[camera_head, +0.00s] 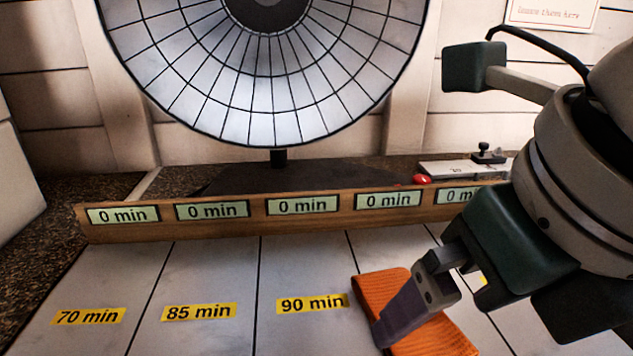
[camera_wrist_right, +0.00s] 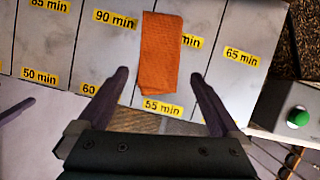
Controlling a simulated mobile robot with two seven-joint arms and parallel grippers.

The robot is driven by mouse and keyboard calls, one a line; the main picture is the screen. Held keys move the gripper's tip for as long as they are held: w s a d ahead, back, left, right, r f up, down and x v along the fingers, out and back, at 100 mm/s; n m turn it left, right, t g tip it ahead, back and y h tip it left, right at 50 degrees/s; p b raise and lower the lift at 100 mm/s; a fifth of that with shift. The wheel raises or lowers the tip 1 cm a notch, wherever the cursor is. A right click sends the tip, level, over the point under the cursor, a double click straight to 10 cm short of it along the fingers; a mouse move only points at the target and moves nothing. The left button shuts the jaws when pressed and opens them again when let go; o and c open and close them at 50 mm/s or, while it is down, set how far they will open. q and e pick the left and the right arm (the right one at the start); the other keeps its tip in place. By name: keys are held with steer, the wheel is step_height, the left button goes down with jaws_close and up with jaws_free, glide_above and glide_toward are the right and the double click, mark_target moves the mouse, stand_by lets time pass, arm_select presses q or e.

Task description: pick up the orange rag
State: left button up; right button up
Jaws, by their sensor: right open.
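The orange rag (camera_head: 381,289) lies flat on the light panelled board, right of the "90 min" label, partly hidden behind my right gripper in the head view. In the right wrist view the rag (camera_wrist_right: 158,55) is a folded rectangle covering part of a yellow label. My right gripper (camera_head: 425,305) is over the rag in the head view. In the wrist view its two fingers (camera_wrist_right: 160,90) are spread apart, one on each side of the rag's near end, with nothing between them gripped.
A wooden strip with "0 min" displays (camera_head: 303,205) runs behind the board (camera_head: 200,275). A large round gridded dish (camera_head: 270,80) stands behind it. A box with a green button (camera_wrist_right: 298,118) is at the right in the wrist view. The board left of the rag is clear.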

mark_target(424, 327)
steer(key=x, duration=0.3)
steer(key=shift+f+b, duration=0.3)
steer(key=shift+f, duration=0.05)
steer(key=c, duration=1.2)
